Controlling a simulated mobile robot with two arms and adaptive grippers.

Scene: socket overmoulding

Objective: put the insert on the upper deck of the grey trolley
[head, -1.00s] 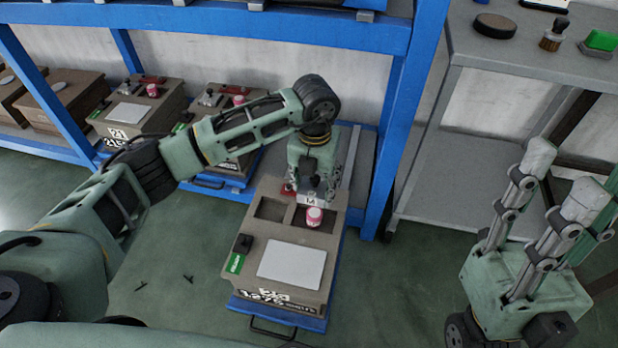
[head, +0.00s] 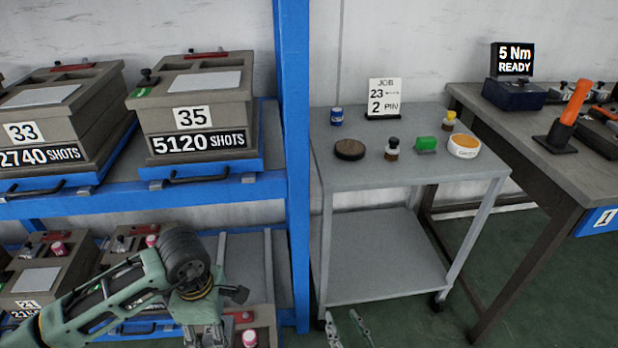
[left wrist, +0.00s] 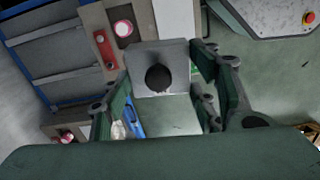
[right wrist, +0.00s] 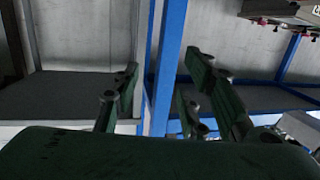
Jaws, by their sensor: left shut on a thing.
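The insert (left wrist: 158,76), a grey square block with a dark round knob, sits between the fingers of my left gripper (left wrist: 165,100) in the left wrist view. My left gripper (head: 208,336) is shut on it, low at the bottom of the head view, above a lower-shelf mould box; the insert is not clear there. The grey trolley stands right of the blue rack; its upper deck (head: 440,181) has bare room at the front. My right gripper (head: 347,326) is in front of the trolley's lower deck. Its fingers are apart and empty in the right wrist view (right wrist: 155,95).
A blue rack post (head: 294,160) stands left, a workbench (head: 535,140) right.

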